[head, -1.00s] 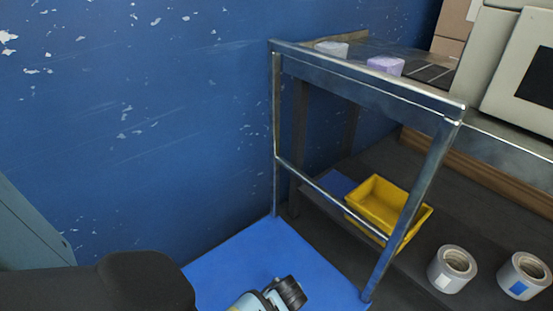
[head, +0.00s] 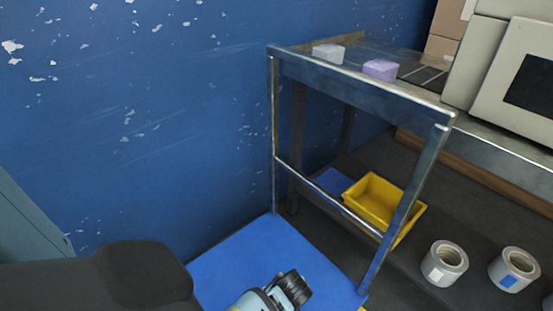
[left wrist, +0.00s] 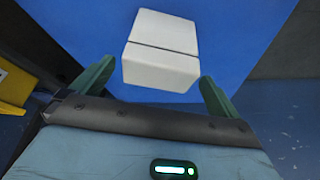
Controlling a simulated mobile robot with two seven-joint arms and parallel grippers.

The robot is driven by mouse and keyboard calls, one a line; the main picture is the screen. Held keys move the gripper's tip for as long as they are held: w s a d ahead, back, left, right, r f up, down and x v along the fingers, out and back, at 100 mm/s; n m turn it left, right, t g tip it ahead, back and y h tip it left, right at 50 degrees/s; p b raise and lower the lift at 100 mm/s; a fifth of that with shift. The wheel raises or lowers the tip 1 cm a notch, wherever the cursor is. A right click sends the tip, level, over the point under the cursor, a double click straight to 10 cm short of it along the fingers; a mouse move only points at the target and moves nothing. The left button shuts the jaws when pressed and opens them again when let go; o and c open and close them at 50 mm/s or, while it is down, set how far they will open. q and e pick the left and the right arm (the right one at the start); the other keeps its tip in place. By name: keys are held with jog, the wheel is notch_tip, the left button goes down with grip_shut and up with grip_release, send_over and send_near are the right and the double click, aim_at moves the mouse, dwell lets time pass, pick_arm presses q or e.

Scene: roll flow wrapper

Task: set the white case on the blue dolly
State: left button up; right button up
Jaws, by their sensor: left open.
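The white case (left wrist: 162,50) is a white block with a dark seam, seen in the left wrist view over a flat blue surface (left wrist: 240,35). My left gripper (left wrist: 156,72) is open, with its green fingers apart on either side of the case's near end. Whether the case touches the blue surface is hard to tell. In the head view, a flat blue platform (head: 235,260), which looks like the blue dolly, lies low beside the wall. Part of my left wrist (head: 275,293) is over it; the case is hidden there. My right gripper is not in view.
A metal-framed table (head: 360,90) stands right of the platform, with a white block (head: 328,54) and a lilac block (head: 380,69) on top. A yellow bin (head: 380,203) and tape rolls (head: 444,263) sit lower down. A blue wall (head: 150,130) closes the back.

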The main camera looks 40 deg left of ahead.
pick_arm(q)
jog(key=p+v, duration=0.2)
jog(key=v, duration=0.4)
jog(key=shift+r, duration=0.3)
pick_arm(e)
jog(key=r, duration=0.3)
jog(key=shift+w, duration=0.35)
pick_arm(q)
jog(key=shift+s+d, duration=0.1)
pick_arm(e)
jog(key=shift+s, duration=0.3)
